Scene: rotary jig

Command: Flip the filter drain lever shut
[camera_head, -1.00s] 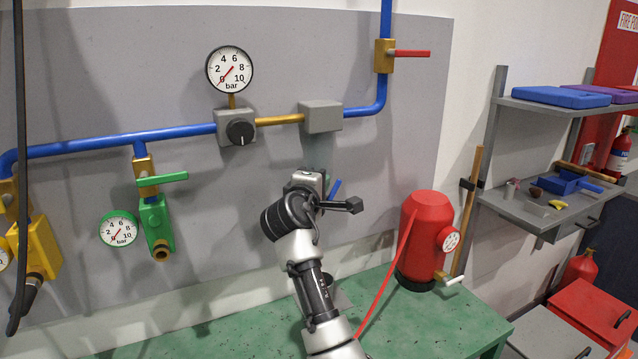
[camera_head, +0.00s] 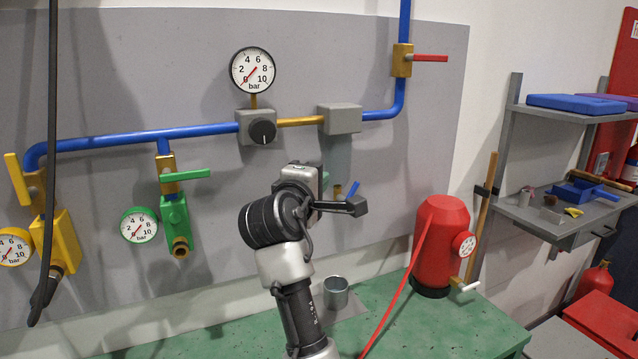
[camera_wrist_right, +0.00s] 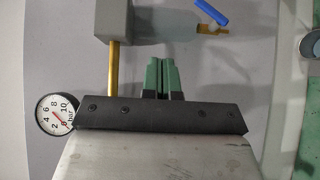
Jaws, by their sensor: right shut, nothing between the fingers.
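The filter has a grey head (camera_head: 340,118) and a translucent bowl (camera_head: 338,158) below it. The blue drain lever (camera_head: 353,189) tilts up and to the right from the brass drain at the bowl's foot. In the right wrist view the lever (camera_wrist_right: 212,12) slants away from the brass drain (camera_wrist_right: 212,30), with clear space between it and my fingers. My right gripper (camera_wrist_right: 162,62) is shut and empty, its green fingertips beside the bowl in that picture. My left gripper is in neither view.
A metal cup (camera_head: 336,292) stands on the green bench (camera_head: 450,325) below the drain. A red tank (camera_head: 440,245) with a red hose stands to the right. The regulator (camera_head: 258,127) and gauge (camera_head: 253,69) are left of the filter.

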